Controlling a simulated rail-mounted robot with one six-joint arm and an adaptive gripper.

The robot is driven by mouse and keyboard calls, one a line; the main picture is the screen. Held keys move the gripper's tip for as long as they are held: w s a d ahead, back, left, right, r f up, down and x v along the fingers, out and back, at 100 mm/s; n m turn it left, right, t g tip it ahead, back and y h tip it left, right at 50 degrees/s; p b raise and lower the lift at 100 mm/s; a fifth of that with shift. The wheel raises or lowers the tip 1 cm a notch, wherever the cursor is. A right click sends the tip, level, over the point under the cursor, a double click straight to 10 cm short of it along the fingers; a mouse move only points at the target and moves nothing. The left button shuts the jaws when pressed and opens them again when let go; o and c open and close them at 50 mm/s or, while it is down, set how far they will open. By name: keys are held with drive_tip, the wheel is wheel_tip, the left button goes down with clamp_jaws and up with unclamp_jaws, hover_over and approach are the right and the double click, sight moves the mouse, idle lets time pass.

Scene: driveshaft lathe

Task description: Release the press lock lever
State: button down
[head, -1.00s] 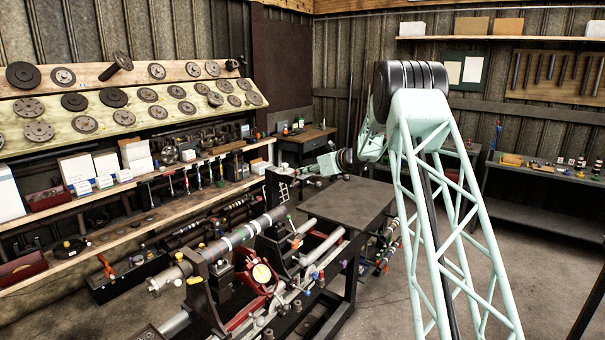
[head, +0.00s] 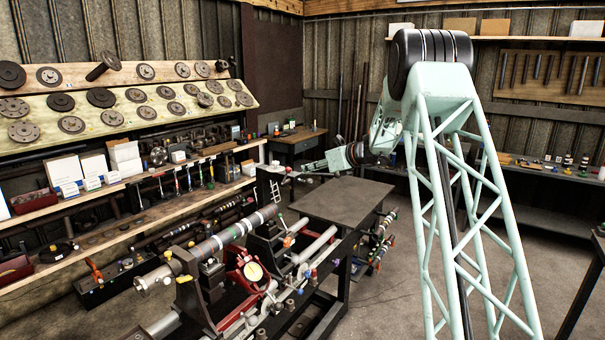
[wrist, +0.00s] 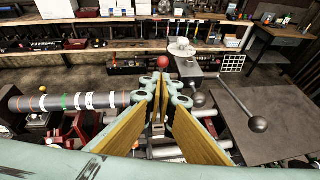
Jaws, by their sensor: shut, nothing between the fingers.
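My gripper (wrist: 163,84) is shut and empty, its two yellow-faced fingers meeting at the tips. In the head view my gripper (head: 287,178) is small, beside the far end of the lathe. A red ball knob (wrist: 163,62) shows just beyond the fingertips in the wrist view; I cannot tell whether they touch. A lever with a dark ball end (wrist: 257,124) slants down to the right of the fingers, apart from them. I cannot tell which of these is the press lock lever. The striped driveshaft (head: 228,236) lies along the lathe, left of the fingers in the wrist view (wrist: 70,101).
A bare dark table plate (head: 342,199) lies right of the lathe. Shelves with tools and boxes (head: 125,158) line the back left wall. Open floor (head: 385,270) lies right of the lathe.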

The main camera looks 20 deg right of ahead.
drive_tip(key=shift+r+v, duration=0.15)
drive_tip(key=shift+v, duration=1.05)
drive_tip(key=shift+r+v, duration=0.15)
drive_tip(key=shift+v, duration=1.05)
drive_tip(key=shift+w, duration=0.15)
drive_tip(key=s+a+r+n+g+y+b, duration=0.1)
drive_tip(key=s+a+r+n+g+b, duration=0.15)
drive_tip(key=s+a+n, duration=0.65)
drive_tip(key=s+a+r+n+g+b, duration=0.2)
drive_tip(key=s+a+r+n, duration=0.15)
drive_tip(key=s+a, duration=1.05)
drive_tip(key=s+a+n+g+h+b, duration=0.1)
drive_tip(key=s+a+n, duration=0.35)
drive_tip(key=s, duration=0.65)
drive_tip(key=s+a+n+g+h+b, duration=0.1)
drive_tip(key=s+a+n+g+b, duration=0.15)
drive_tip(key=s+a, duration=0.6)
drive_tip(key=s+d+f+n+h+b, duration=0.1)
drive_tip(key=s+f+n, duration=0.3)
drive_tip(key=s, duration=0.7)
drive_tip(key=s+d+f+n+h+b, duration=0.1)
drive_tip(key=s+d+f+n, duration=0.2)
drive_tip(key=s, duration=0.9)
drive_tip(key=s+d+f+n+h+b, duration=0.1)
drive_tip(key=s+f+n, duration=0.3)
drive_tip(key=s, duration=0.7)
drive_tip(key=shift+s+d+f+n+h+b, duration=0.15)
drive_tip(key=shift+d+f+n+h+b, duration=0.2)
drive_tip(key=shift+d+n+h, duration=0.35)
